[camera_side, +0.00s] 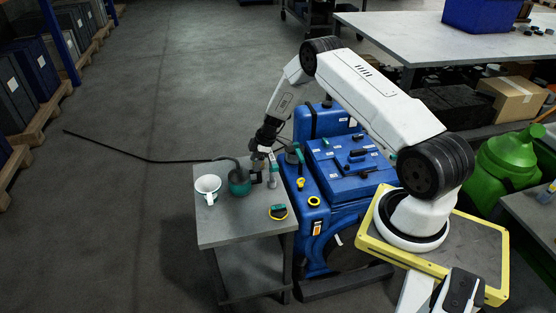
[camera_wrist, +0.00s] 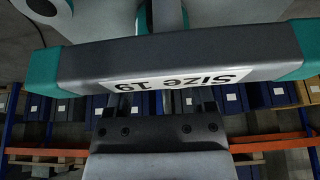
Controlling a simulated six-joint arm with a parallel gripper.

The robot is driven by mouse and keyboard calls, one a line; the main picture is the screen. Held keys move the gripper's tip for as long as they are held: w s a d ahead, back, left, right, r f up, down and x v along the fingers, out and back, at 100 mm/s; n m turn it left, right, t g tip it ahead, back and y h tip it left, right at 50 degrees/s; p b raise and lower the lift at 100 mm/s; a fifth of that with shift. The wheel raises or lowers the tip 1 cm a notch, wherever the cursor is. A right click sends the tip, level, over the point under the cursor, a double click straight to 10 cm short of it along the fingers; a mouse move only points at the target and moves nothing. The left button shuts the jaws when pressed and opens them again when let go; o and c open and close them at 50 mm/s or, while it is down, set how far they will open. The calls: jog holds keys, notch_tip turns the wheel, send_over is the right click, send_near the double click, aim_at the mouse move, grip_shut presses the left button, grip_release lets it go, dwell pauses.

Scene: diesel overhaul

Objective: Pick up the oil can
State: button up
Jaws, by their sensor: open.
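The oil can (camera_side: 240,184) stands on a small grey table in the side view. My gripper (camera_side: 263,176) is open, low over the table just right of the can; contact is unclear at this size. In the wrist view, a dark grey bar with teal ends and an upside-down "Size 19" label (camera_wrist: 170,75) crosses in front of my gripper (camera_wrist: 165,108) and partly hides the jaws. I cannot identify the oil can in that view.
A white mug (camera_side: 208,187) stands left of the can. A grey and teal upright tool (camera_side: 272,172) is close on the gripper's right. The blue engine (camera_side: 345,170) borders the table's right side.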

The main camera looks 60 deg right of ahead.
aim_at(252, 171)
jog(key=shift+x, duration=1.85)
jog(key=c, duration=0.9)
grip_shut()
jog(key=shift+s, duration=0.1)
jog(key=shift+a+f, duration=0.1)
